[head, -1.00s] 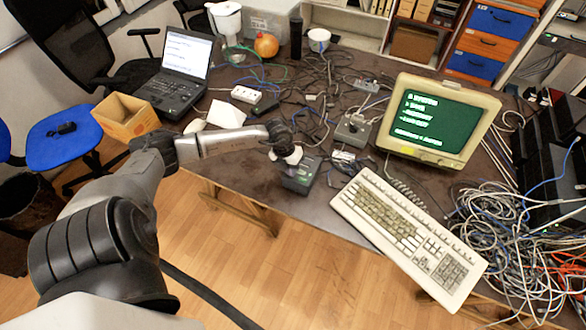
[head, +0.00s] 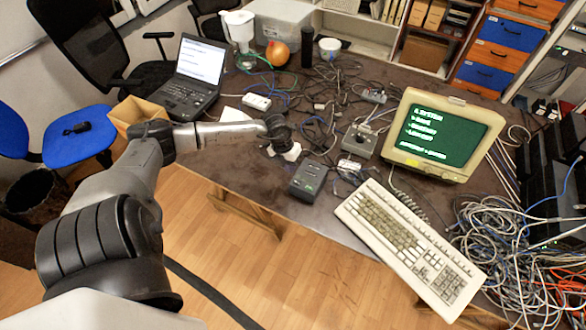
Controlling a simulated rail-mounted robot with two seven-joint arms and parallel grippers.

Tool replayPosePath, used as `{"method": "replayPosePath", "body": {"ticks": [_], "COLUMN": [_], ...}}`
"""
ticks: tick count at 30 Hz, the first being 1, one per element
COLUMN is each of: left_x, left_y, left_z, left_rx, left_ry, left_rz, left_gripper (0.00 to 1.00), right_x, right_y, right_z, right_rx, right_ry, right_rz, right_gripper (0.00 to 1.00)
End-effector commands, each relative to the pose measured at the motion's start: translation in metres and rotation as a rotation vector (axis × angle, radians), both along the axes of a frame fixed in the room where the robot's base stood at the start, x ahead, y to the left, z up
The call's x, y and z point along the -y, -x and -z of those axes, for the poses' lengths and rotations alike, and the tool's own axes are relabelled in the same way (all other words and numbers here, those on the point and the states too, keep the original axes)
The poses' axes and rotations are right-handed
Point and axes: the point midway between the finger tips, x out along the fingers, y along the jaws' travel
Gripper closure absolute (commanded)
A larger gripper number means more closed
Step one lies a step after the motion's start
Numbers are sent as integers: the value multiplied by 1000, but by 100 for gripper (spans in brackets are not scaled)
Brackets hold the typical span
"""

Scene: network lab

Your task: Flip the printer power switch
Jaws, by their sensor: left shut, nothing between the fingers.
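A small dark box (head: 308,181), which looks like the printer, sits near the front edge of the desk. Its power switch is too small to make out. My left gripper (head: 290,154) is shut and empty, with pale fingers, just behind and to the left of the box. A small gap shows between the fingers and the box in the picture. I cannot tell how high the fingers are above the desk. My right gripper is not in view.
A grey box with a lever (head: 359,141), a white adapter (head: 349,167) and many loose cables lie nearby. A beige keyboard (head: 410,245) and monitor (head: 443,135) stand to the right. An open laptop (head: 190,82) stands at the left.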

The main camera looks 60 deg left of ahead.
Motion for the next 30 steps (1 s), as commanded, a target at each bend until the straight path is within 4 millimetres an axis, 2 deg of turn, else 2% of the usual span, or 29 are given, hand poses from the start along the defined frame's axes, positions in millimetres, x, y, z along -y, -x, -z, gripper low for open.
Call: {"method": "replayPosePath", "body": {"ticks": [6,12,19,30], "left_x": [-17,-26,-30,-30], "left_y": [12,19,22,22], "left_z": [-40,-64,-77,-78], "left_rx": [-3,-3,0,1], "left_ry": [-6,-4,-2,-1], "left_rz": [1,0,1,1], "left_gripper": [100,100,100,100], "right_x": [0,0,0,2], "right_y": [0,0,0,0], "right_z": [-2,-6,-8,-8], "right_rx": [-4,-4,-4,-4], "right_ry": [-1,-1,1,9], "right_rz": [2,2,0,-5], "right_gripper": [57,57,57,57]}}
